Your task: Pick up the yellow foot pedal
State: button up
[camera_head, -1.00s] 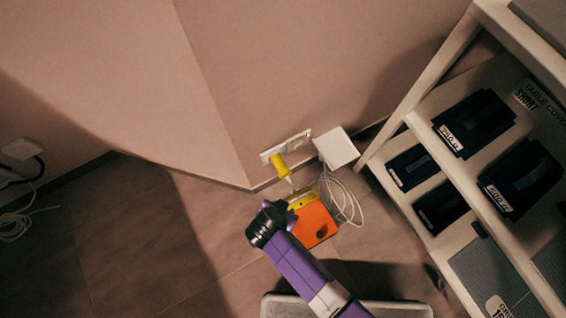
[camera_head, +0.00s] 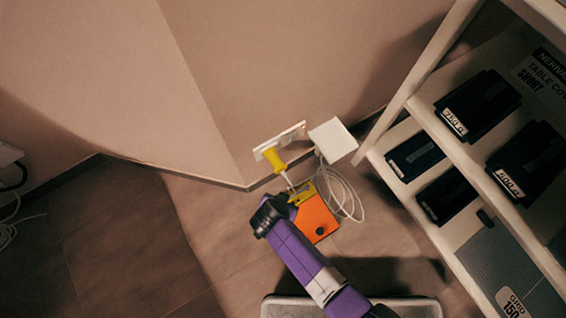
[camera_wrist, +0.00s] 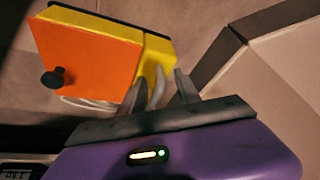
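The foot pedal is a box with an orange face and yellow sides (camera_head: 318,217). It is on the floor near the wall corner. My gripper (camera_head: 292,196) reaches its upper left, at a yellow edge, and partly hides it. In the wrist view the pedal (camera_wrist: 88,58) fills the upper left, with a black knob on its orange face. My grey fingers (camera_wrist: 167,90) are close against its yellow side, with some yellow showing between them. Whether they are pressed on it cannot be told.
A shelf (camera_head: 425,118) with dark bins stands right.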

grip_shut()
jog(key=shift+a, duration=0.1)
jog(key=shift+w+r, duration=0.1)
dwell(1.1)
